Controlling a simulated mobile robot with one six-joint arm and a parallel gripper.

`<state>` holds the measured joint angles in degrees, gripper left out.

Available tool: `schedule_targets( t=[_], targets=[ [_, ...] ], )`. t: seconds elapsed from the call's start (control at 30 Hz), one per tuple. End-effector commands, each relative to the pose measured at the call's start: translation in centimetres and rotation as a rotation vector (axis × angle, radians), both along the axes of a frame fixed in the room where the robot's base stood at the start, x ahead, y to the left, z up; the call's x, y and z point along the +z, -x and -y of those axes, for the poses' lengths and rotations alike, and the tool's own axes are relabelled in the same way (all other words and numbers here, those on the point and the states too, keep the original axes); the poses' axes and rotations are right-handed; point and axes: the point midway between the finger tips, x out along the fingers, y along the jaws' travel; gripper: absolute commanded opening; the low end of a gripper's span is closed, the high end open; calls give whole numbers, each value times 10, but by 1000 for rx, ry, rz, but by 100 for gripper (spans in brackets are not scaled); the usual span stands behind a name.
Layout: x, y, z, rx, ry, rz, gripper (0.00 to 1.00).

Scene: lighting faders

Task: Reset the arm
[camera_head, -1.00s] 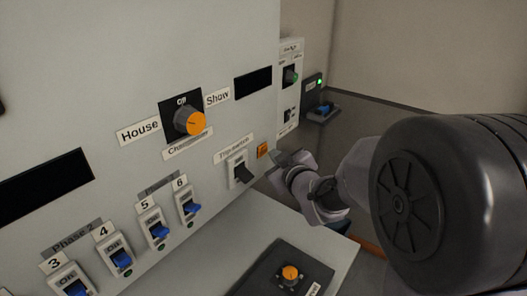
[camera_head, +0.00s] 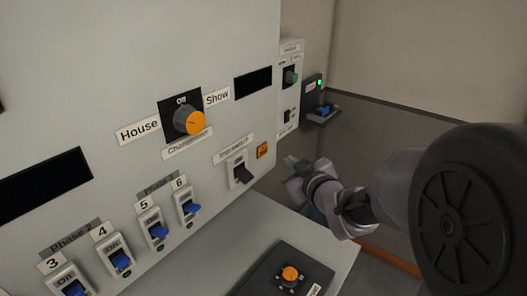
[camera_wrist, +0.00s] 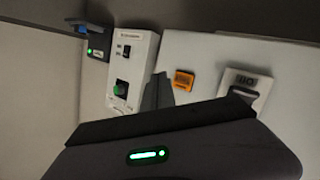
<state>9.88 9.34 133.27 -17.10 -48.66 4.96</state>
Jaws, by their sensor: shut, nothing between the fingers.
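My gripper (camera_head: 291,162) is in front of the right edge of the grey control panel (camera_head: 120,80), close to the orange label (camera_head: 262,151) and the black rocker switch (camera_head: 240,172). It looks apart from both. In the wrist view my gripper's fingers (camera_wrist: 157,92) are together with nothing between them. That view also shows the orange label (camera_wrist: 184,80) and part of the rocker switch (camera_wrist: 243,93) just beyond the fingers.
An orange knob (camera_head: 190,122) sits between House and Show labels. Blue switches (camera_head: 158,231) line the panel's lower left. A black box with an orange knob (camera_head: 290,273) lies on the ledge. A narrow side box (camera_head: 290,80) and a green-lit unit (camera_head: 320,105) stand behind.

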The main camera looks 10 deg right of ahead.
Motion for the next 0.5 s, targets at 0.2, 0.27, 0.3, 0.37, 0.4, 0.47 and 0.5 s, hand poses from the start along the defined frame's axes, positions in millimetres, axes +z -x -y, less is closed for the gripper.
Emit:
schedule_targets(
  t=[0.2, 0.27, 0.3, 0.37, 0.4, 0.47, 0.5],
  targets=[
    [2, 3, 2, -17, -6, -11, 0],
    [8, 11, 8, -67, -29, -44, 0],
    [13, 23, 15, -124, -58, -84, 0],
    [19, 50, 24, -228, -127, -169, 0],
    [21, 74, 27, -300, -186, -236, 0],
    [18, 116, 27, -394, -287, -347, 0],
    [14, 145, 22, -446, -359, -425, 0]
  ],
)
